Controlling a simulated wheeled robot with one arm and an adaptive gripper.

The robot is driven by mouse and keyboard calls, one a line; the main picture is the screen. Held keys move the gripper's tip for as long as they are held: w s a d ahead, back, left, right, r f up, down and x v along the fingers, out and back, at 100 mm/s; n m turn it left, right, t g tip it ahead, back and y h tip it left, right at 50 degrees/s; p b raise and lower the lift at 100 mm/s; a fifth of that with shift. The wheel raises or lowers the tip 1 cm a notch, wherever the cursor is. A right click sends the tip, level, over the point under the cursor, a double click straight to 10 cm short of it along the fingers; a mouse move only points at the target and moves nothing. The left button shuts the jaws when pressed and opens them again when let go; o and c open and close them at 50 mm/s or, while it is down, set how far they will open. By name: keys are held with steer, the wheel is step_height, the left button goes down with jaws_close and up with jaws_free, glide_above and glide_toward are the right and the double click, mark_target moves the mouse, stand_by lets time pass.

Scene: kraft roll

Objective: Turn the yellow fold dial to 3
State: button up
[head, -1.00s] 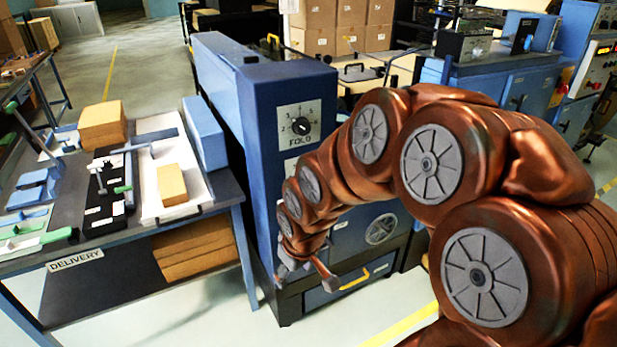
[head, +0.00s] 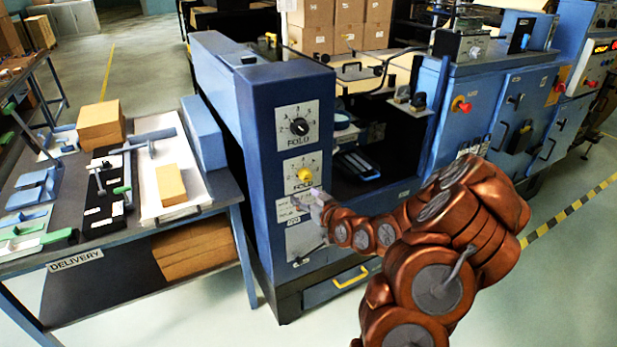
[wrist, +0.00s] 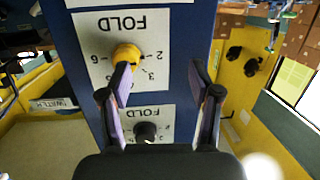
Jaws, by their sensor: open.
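The yellow fold dial (head: 304,176) is on the front of the blue machine (head: 262,150), below a black fold dial (head: 300,127). In the wrist view, which is upside down, the yellow dial (wrist: 127,54) shows near the top, with digits around it. I cannot tell which digit it points at. My gripper (wrist: 160,70) is open and empty before the panel. Its left finger overlaps the yellow dial's lower edge in the picture; contact cannot be told. The black dial (wrist: 146,131) shows between the fingers. In the head view my gripper (head: 305,203) is just below the yellow dial.
The delivery table (head: 215,190) with boxes and tools stands left of the machine. A drawer with a yellow handle (head: 350,277) is low on the machine. An open bay with a blue tray (head: 357,164) is right of the dials. Floor in front is free.

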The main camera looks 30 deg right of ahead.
mark_target(308, 178)
steer(key=shift+w+d+r+m+t+h+p, duration=0.15)
steer(key=shift+w+d+r+m+t+h, duration=0.15)
steer(key=shift+d, duration=0.4)
steer(key=shift+w+d+r+m+t+h+p, duration=0.2)
steer(key=shift+d+t+h, duration=0.15)
steer(key=shift+d, duration=0.4)
steer(key=shift+w+d+r+m+t+h+p, duration=0.15)
steer(key=shift+d+r+m+t+h, duration=0.15)
steer(key=shift+d, duration=0.4)
steer(key=shift+w+d+f+p, duration=0.15)
steer(key=shift+w+p, duration=0.3)
steer(key=shift+w, duration=0.9)
steer(key=shift+w+d+f+p, duration=0.15)
steer(key=shift+w+p, duration=0.25)
steer(key=shift+w, duration=0.95)
steer(key=shift+r, duration=0.1)
steer(key=c, duration=1.1)
steer(key=shift+b, duration=0.45)
